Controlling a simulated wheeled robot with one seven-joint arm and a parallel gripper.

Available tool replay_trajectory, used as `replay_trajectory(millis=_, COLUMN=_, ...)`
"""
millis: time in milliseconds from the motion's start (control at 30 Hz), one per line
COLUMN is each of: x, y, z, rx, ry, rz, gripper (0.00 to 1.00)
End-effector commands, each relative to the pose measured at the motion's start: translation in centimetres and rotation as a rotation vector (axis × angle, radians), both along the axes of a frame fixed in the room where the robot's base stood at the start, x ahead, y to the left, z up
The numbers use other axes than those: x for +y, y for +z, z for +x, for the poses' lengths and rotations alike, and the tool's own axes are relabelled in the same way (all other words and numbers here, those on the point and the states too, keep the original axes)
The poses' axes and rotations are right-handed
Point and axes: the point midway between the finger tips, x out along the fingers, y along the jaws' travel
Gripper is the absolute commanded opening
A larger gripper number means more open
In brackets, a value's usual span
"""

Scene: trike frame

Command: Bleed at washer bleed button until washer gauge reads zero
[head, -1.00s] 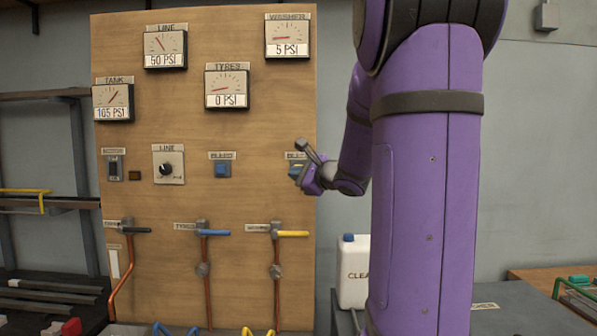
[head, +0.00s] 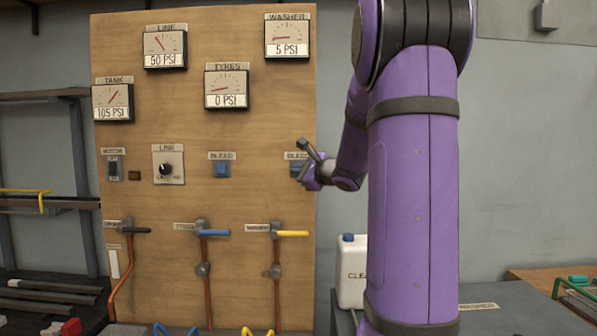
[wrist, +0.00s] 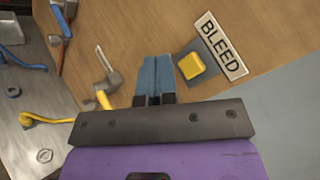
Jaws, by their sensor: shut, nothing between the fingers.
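The washer gauge (head: 287,39) at the top right of the wooden board reads 5 PSI. The washer bleed button (wrist: 191,65) is a yellow square on a grey plate beside a BLEED label (wrist: 221,46) in the wrist view. In the head view my gripper (head: 303,172) is at the board's right edge and largely hides this button. In the wrist view my gripper (wrist: 155,65) is shut and empty, its blue fingertips together. The tips appear left of the yellow button, apart from it; their distance from the board is hard to tell.
A blue bleed button (head: 222,170) sits further left on the board. Below are the valves, with the yellow washer handle (head: 292,234) closest under my gripper. The tyres gauge (head: 227,88) reads 0 PSI. A white jug (head: 351,270) stands right of the board.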

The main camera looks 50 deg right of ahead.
Motion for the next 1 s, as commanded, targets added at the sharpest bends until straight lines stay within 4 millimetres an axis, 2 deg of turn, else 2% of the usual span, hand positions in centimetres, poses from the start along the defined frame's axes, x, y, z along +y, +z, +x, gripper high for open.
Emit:
replay_trajectory(millis=333, x=-2.2, y=0.0, z=1.9, rx=-0.001, ry=0.001, rz=0.000, gripper=0.00)
replay_trajectory(millis=1000, x=-2.4, y=0.0, z=2.1, rx=0.000, ry=0.000, rz=0.000, gripper=0.00)
